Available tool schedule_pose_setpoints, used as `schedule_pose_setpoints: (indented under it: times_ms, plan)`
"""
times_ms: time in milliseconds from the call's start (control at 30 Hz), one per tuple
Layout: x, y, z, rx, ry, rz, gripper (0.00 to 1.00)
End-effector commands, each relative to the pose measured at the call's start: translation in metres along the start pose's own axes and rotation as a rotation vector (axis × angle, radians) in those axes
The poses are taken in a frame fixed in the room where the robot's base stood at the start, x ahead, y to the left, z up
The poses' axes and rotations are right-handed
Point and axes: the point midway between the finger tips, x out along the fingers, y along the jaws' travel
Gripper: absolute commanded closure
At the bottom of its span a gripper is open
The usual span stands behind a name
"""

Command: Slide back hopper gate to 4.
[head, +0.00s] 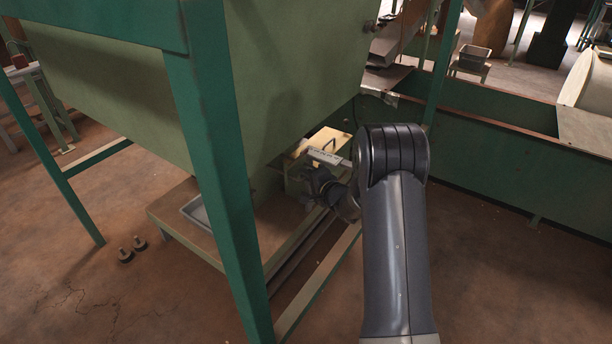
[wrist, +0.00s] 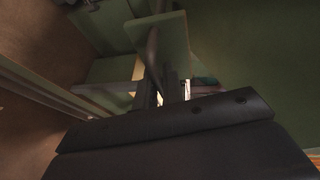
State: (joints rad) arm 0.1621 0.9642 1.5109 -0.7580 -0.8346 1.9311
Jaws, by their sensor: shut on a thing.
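The hopper (head: 290,85) is a large green bin on a darker green frame. Under its lower edge, a pale scale strip (head: 324,157) carries small dark marks; the numbers are too small to read, and I cannot tell the gate's setting. My gripper (head: 318,178) is just below and beside this strip, partly hidden by my own wrist. In the wrist view, my gripper (wrist: 172,90) is shut on a dark bar that appears to be the gate handle (wrist: 153,48). A green plate (wrist: 175,38) stands behind the bar. The gate itself is mostly hidden.
A green frame leg (head: 222,170) stands left of my arm. A low wooden shelf (head: 180,222) holds a grey tray (head: 196,212) under the hopper. A long green trough wall (head: 490,165) runs to the right. Open floor (head: 500,290) lies at front right.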

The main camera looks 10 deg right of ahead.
Motion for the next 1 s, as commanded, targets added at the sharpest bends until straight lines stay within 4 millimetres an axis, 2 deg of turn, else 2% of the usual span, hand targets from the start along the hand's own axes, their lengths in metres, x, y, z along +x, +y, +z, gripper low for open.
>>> schedule_pose_setpoints:
  times_ms: [167, 300, 433, 567, 833, 867, 1000]
  plan:
    - [-0.032, 0.004, -0.015, 0.004, 0.005, 0.008, 1.00]
    - [-0.065, 0.012, -0.029, 0.004, 0.006, 0.007, 1.00]
    - [-0.085, 0.019, -0.036, 0.003, 0.004, 0.006, 1.00]
    - [-0.092, 0.022, -0.039, 0.002, 0.003, 0.003, 1.00]
    - [-0.094, 0.024, -0.039, 0.003, 0.003, 0.006, 1.00]
    - [-0.094, 0.024, -0.039, 0.003, 0.004, 0.006, 0.90]
    - [-0.093, 0.024, -0.039, 0.003, 0.003, 0.005, 0.79]
